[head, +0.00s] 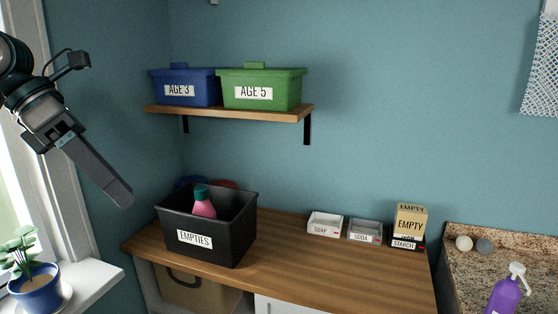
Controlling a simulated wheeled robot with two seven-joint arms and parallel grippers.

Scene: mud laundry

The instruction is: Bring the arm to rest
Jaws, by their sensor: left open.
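My left arm comes in from the upper left, and its gripper (118,192) hangs in the air, pointing down and to the right. It is open, seen nearly from the side, with nothing visible between its fingers. It appears above and left of the black bin (205,222) labelled EMPTIES, apart from it in the picture. A pink bottle with a green cap (203,205) stands inside that bin. My right gripper is not in the head view.
A blue bin (187,89) and a green bin (262,91) sit on a wall shelf (297,115). Soap (325,225), soda (366,231) and starch (410,225) containers line the counter's back. A potted plant (36,290) stands on the windowsill. The counter's middle (330,270) is clear.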

